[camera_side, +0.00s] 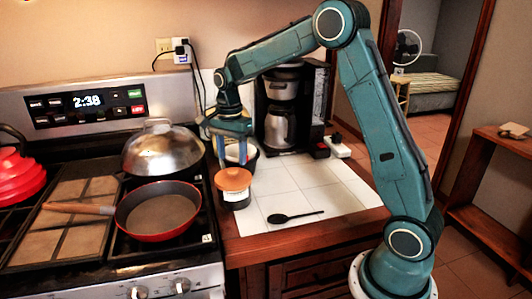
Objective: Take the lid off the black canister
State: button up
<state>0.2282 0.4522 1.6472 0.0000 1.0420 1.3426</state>
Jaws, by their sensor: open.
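The black canister (237,204) stands upright on the white tiled counter, just right of the stove. It has a pale label on its front. Its round orange-brown lid (233,179) sits on top of it. My gripper (233,164) points down with its fingers apart and nothing visible between them. The fingertips appear a little above and behind the lid in the picture, with a small gap. The single view does not show the exact depth between them.
A dark container (254,158) stands behind my gripper, partly hidden by it. A coffee maker (281,120) is at the back. A black spoon (295,216) lies on the tiles in front. A red pan (157,211) and a domed metal lid (162,150) are on the stove. The tiles to the right are clear.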

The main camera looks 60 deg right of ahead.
aim_at(233, 170)
jog(key=shift+f, duration=2.1)
jog(key=c, duration=1)
